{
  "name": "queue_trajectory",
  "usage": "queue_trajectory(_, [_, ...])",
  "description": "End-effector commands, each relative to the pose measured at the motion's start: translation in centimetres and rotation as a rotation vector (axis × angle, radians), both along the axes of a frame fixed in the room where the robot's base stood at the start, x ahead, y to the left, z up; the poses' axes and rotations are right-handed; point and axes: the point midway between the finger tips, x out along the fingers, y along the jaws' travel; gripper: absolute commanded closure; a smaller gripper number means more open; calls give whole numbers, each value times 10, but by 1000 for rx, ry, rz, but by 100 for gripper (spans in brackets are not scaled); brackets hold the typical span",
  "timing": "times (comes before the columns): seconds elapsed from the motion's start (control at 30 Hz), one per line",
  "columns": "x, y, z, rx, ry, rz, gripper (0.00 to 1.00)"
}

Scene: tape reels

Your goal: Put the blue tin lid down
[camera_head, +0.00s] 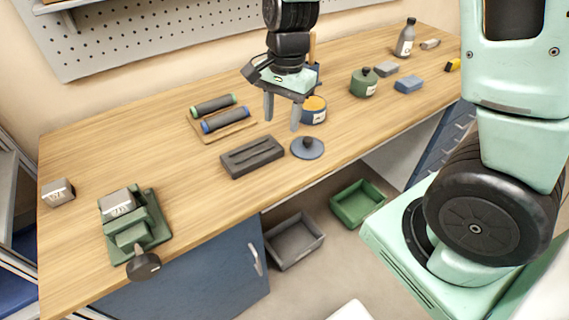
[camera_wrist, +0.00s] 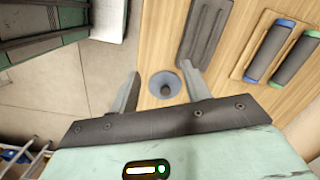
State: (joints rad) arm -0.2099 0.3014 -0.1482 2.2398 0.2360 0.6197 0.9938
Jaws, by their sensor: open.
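The blue tin lid (camera_head: 307,149) lies flat on the wooden bench near its front edge, its dark knob upward. It also shows in the wrist view (camera_wrist: 174,86), between the two fingers in the picture and clear of them. My gripper (camera_head: 282,127) is open and empty, above the bench. In the head view it appears up and to the left of the lid. A blue tin (camera_head: 316,117) with an orange-brown top face stands behind the lid, partly hidden by my gripper.
A dark slotted block (camera_head: 252,157) lies left of the lid. Two dark rollers (camera_head: 225,119) rest on a wooden board. A green vise (camera_head: 133,227) sits at front left. Grey (camera_head: 296,254) and green (camera_head: 345,212) bins stand below.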

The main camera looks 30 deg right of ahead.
Motion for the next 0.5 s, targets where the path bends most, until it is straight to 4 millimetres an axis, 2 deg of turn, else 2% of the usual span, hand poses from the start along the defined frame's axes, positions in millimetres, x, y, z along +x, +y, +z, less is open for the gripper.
queue_trajectory(0.03, [-24, 36, 13, 22, -22, 238, 52])
queue_trajectory(0.1, [-60, 74, 26, 38, -50, 578, 52])
queue_trajectory(0.2, [-112, 109, 39, 38, -89, 1026, 52])
queue_trajectory(0.33, [-165, 129, 47, 13, -122, 1476, 52])
queue_trajectory(0.4, [-183, 133, 48, -2, -130, 1633, 52])
queue_trajectory(0.5, [-197, 134, 49, -15, -136, 1761, 52])
